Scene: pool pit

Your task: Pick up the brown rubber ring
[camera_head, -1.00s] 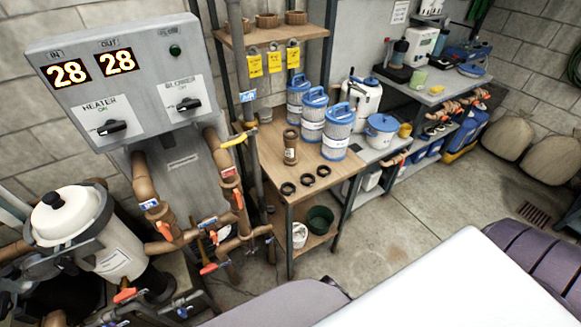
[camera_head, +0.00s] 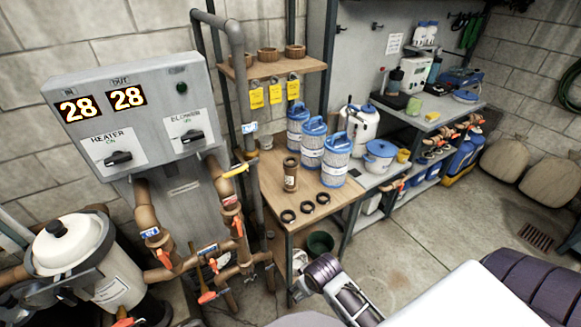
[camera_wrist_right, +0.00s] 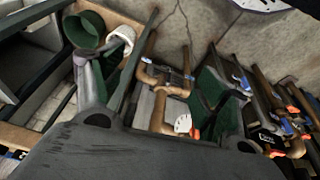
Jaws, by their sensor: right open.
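Three small dark rings (camera_head: 306,207) lie in a row on the front of the wooden bench top; at this size they look almost black. Three larger brown rings (camera_head: 267,56) sit on the upper wooden shelf. I cannot tell for sure which is the brown rubber ring. My right gripper (camera_wrist_right: 163,78) is open in the right wrist view, with its fingers spread and nothing between them. In the head view my right arm reaches in low at the bottom centre, beside the bench's front and below its top. No ring shows in the wrist view. My left gripper is out of view.
A brown cylinder (camera_head: 290,174) and several blue-topped filter cartridges (camera_head: 336,160) stand behind the dark rings. Pipes (camera_head: 232,215) and a grey control box (camera_head: 130,105) are left of the bench. A green bucket (camera_head: 320,242) stands on the bench's lower shelf.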

